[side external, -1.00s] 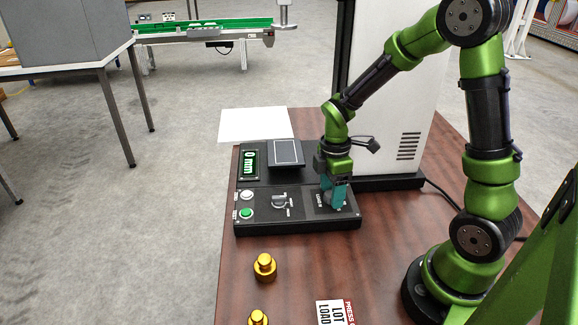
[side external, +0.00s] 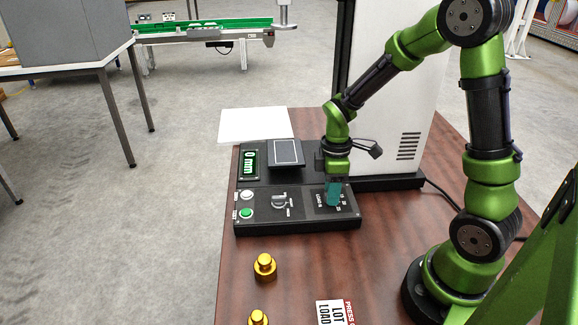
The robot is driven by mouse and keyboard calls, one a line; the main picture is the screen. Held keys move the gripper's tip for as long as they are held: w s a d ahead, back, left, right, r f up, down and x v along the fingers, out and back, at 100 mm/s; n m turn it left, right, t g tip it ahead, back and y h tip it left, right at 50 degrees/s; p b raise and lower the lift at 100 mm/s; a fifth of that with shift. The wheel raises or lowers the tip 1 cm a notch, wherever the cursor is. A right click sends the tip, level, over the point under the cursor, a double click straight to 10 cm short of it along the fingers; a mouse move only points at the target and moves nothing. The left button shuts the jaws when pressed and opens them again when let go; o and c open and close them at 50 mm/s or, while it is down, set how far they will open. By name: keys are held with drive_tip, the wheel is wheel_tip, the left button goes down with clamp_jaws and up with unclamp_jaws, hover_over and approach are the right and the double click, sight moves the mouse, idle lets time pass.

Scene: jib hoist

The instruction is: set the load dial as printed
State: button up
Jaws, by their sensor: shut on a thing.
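The load dial sits at the right end of the black control panel (side external: 262,222), beside a "LOAD N" label and small printed marks. My gripper (side external: 333,196) points down at the dial, its teal fingers shut on it. The fingers hide most of the dial, so its setting cannot be read. A printed card (side external: 332,312) with "PRESS", "LOT" and "LOAD" lies at the table's front edge, cut off by the frame, and its value is out of view.
The panel also has a selector knob (side external: 279,201), a white button (side external: 247,195), a green button (side external: 246,213) and a display (side external: 250,163) reading "0 mm". A dark plate (side external: 286,152) stands behind. Two brass weights (side external: 265,267) stand in front. White paper (side external: 254,125) lies at the back.

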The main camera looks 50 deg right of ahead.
drive_tip(key=m, duration=0.7)
drive_tip(key=shift+s, duration=0.1)
drive_tip(key=m, duration=0.4)
drive_tip(key=shift+t, duration=0.3)
drive_tip(key=shift+m, duration=1.9)
drive_tip(key=o, duration=1)
drive_tip(key=shift+o, duration=0.2)
drive_tip(key=shift+r, duration=0.15)
wheel_tip(320, 180, up, 17)
drive_tip(key=shift+s+d+f, duration=0.2)
drive_tip(key=shift+s+d, duration=0.05)
drive_tip(key=shift+d, duration=0.1)
drive_tip(key=shift+w, duration=0.1)
